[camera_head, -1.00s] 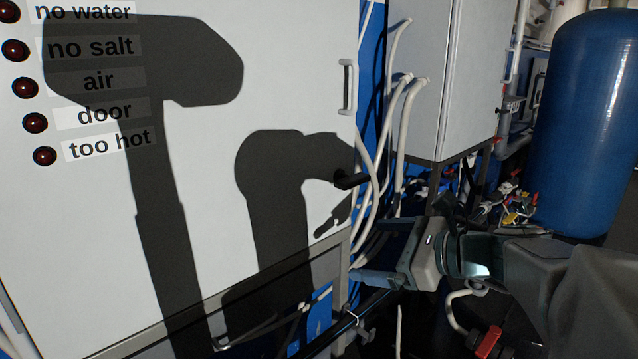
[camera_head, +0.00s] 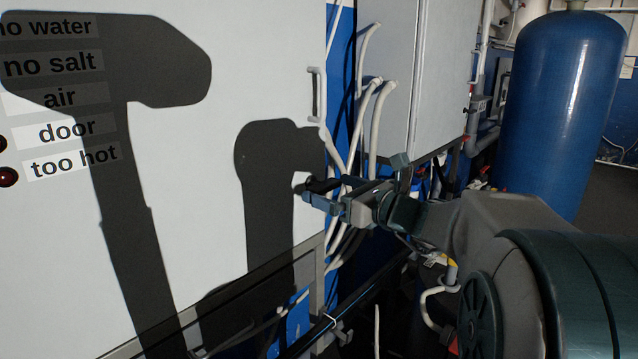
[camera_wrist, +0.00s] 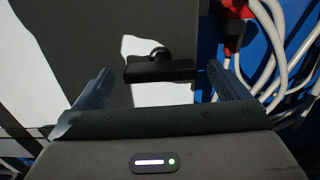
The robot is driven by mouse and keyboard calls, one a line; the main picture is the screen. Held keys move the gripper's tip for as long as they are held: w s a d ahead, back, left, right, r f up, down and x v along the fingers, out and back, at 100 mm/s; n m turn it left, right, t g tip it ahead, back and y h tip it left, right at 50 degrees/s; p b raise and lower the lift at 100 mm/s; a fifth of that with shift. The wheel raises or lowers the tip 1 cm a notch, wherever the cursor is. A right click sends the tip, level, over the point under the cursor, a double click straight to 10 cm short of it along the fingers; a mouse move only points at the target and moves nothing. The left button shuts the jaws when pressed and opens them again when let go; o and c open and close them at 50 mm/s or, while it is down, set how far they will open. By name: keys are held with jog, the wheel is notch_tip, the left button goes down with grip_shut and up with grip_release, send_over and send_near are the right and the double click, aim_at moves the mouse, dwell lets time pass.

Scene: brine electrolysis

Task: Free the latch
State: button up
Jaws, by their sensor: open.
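The black latch (camera_head: 321,184) sticks out from the right edge of the white cabinet door (camera_head: 258,75). In the wrist view the latch (camera_wrist: 160,69) is a dark bar lying crosswise on a round pivot. My gripper (camera_head: 316,194) is at the latch in the head view, partly covering it. In the wrist view my gripper (camera_wrist: 159,73) is open, with one finger on each side of the latch and a visible gap on both sides. Whether the bar is fully between the fingers in depth, I cannot tell.
A pale door handle (camera_head: 315,95) sits above the latch. White hoses (camera_head: 378,120) hang close to the right of the cabinet. A grey cabinet (camera_head: 440,70) and a blue tank (camera_head: 560,100) stand farther right. A metal frame (camera_head: 250,285) runs below the door.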

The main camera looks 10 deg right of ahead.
jog(key=shift+x, duration=1.35)
jog(key=c, duration=1)
